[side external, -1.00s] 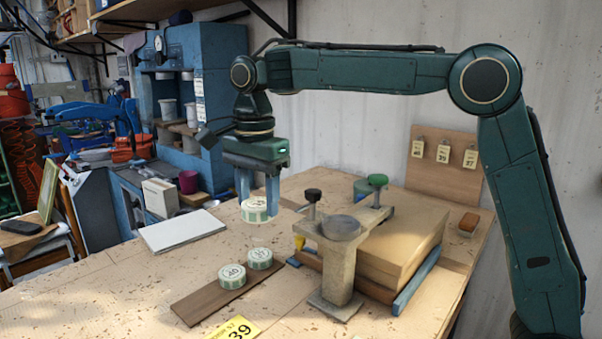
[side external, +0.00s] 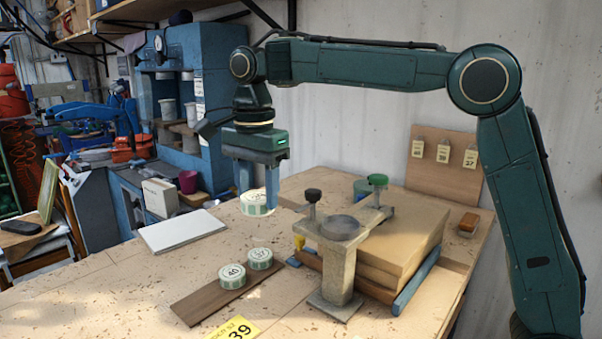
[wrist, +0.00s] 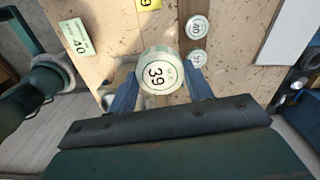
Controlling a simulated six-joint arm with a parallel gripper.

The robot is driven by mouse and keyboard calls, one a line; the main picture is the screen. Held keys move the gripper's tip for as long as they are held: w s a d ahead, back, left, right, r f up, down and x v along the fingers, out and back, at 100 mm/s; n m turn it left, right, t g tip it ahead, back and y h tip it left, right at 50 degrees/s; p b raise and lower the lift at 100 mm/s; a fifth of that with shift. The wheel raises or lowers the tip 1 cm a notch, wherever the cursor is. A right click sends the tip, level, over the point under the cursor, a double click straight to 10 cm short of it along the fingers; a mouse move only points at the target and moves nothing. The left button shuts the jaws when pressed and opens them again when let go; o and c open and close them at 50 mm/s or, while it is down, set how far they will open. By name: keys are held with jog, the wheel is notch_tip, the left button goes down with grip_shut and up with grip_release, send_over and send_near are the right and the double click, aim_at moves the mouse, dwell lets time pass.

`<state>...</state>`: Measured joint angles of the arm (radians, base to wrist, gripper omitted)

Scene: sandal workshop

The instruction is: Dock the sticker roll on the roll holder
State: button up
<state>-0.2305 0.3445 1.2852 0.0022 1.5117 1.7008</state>
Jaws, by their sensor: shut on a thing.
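A white and green sticker roll (side external: 256,203), marked 39 in the wrist view (wrist: 157,75), is held above the bench. My gripper (side external: 257,195) points down and is shut on it, one finger on each side. Two similar rolls (side external: 232,276) (side external: 260,258) stand on the far end of a dark brown board (side external: 190,306), whose near end is bare. A grey stand (side external: 338,262) with a round top is to the right of my gripper. I cannot tell whether the board or the stand is the roll holder.
A stack of tan slabs (side external: 400,240) lies behind the grey stand, with dark and green knobs (side external: 378,180) rising near it. A yellow card marked 39 (side external: 238,328) lies at the front. A white sheet (side external: 180,231) lies left. The bench between sheet and board is clear.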

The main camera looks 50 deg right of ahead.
aim_at(257, 196)
jog(key=shift+r, duration=3.9)
jog(key=shift+s+d+r, duration=0.25)
jog(key=shift+s+d, duration=0.5)
jog(key=shift+d, duration=0.25)
jog(key=s+d, duration=0.8)
jog(key=s, duration=0.1)
notch_tip(257, 196, down, 6)
jog(key=shift+s+r, duration=0.15)
jog(key=shift+r, duration=0.1)
jog(key=shift+f, duration=0.15)
jog(key=shift+f, duration=2.75)
jog(key=shift+f, duration=0.55)
